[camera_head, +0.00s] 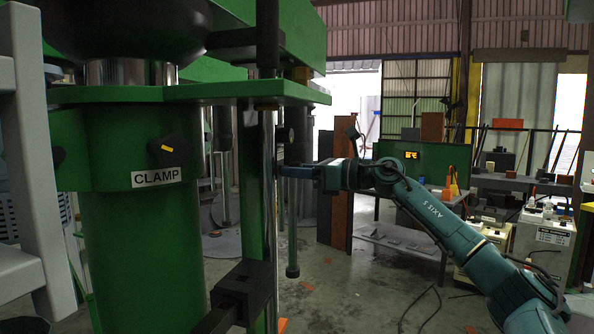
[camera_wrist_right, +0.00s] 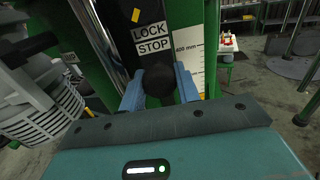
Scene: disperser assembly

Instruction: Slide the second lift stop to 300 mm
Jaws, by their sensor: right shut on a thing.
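My right gripper (camera_head: 284,171) reaches in from the right to the rod beside the green column in the head view. In the right wrist view, its blue fingers (camera_wrist_right: 158,72) are shut on a round black knob (camera_wrist_right: 159,86). The knob is in front of a dark stop body labelled LOCK STOP (camera_wrist_right: 152,39). A white scale (camera_wrist_right: 196,50) stands just right of the stop, with a 400 mm mark near the label's height. The stop's exact reading cannot be told. My left gripper is not in view.
A green machine column (camera_head: 140,240) with a CLAMP label (camera_head: 156,177) fills the left. A black block (camera_head: 243,287) sits low beside it. A brown panel (camera_head: 342,205) and a workbench (camera_head: 405,240) stand behind my right arm. Grey floor lies open between them.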

